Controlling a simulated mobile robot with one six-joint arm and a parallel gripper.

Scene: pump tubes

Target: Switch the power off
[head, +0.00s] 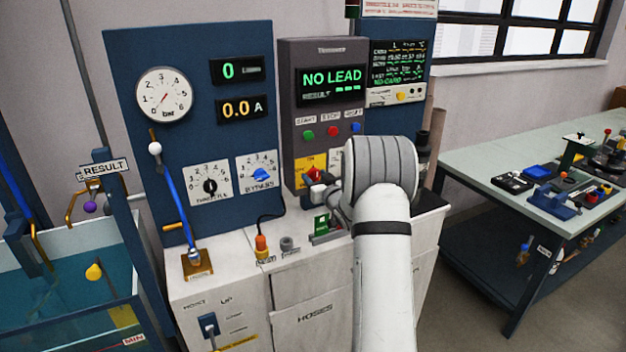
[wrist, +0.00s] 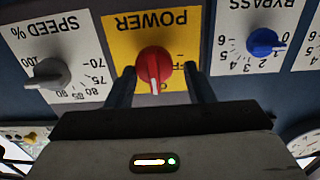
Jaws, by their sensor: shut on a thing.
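The red power knob (wrist: 153,66) sits on a yellow plate (wrist: 122,24) marked POWER, which appears upside down in the wrist view. The knob's white pointer line points to the bottom of that picture; part of the lettering beside it is hidden. My gripper (wrist: 156,76) is shut on the knob, with one dark finger on each side. My gripper (head: 326,192) there is partly hidden by my arm.
In the wrist view a grey speed knob (wrist: 50,73) is to the left and a blue bypass knob (wrist: 264,41) to the right. The display (head: 332,81) reads NO LEAD above several buttons. A green-labelled item (head: 322,224) stands on the bench below.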

